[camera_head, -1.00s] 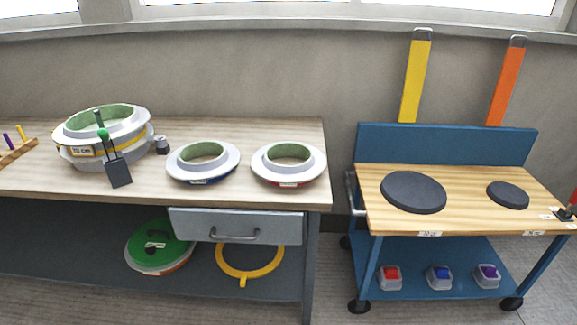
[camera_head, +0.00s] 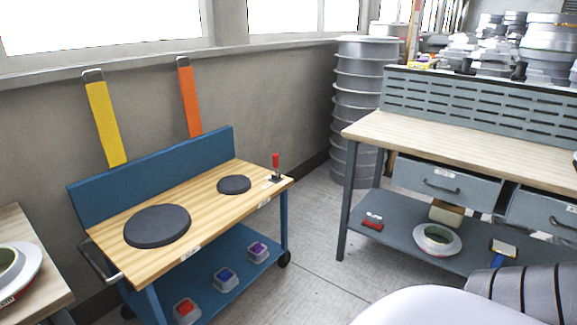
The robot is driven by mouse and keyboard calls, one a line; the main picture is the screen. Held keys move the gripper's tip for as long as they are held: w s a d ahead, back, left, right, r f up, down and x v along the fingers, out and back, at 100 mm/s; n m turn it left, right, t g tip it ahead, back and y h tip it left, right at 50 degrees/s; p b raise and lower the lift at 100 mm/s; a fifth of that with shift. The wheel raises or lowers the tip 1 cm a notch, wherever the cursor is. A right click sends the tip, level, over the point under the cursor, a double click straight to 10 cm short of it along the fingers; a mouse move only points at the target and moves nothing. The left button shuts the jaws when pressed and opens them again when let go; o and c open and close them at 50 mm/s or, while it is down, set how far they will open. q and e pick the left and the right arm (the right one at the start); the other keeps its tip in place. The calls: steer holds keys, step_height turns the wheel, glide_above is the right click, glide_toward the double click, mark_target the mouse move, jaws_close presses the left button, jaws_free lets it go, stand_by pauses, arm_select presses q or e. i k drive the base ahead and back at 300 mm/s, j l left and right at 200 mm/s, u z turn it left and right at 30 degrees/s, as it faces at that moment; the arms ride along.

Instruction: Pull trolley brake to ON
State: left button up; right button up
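The blue trolley (camera_head: 150,163) stands against the wall at left of centre, with a wooden top (camera_head: 208,209). A brake lever (camera_head: 276,166) with a red handle stands upright at the right end of the top, on a small dark base. Small white labels lie beside it, too small to read. Two dark round pads, a large one (camera_head: 157,226) and a small one (camera_head: 234,185), lie on the top. Neither of my grippers is in view.
A bench with drawers (camera_head: 446,181) stands at the right, with a stack of grey rings (camera_head: 361,105) behind it. Another bench (camera_head: 30,230) is at the left edge. The floor (camera_head: 318,235) between trolley and right bench is clear.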

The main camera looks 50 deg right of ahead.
mark_target(275, 156)
steer(key=z, duration=1.5)
steer(key=i+l, duration=0.1)
steer(key=i, duration=0.65)
steer(key=i+l, duration=0.15)
steer(key=i, duration=0.6)
steer(key=z, duration=0.05)
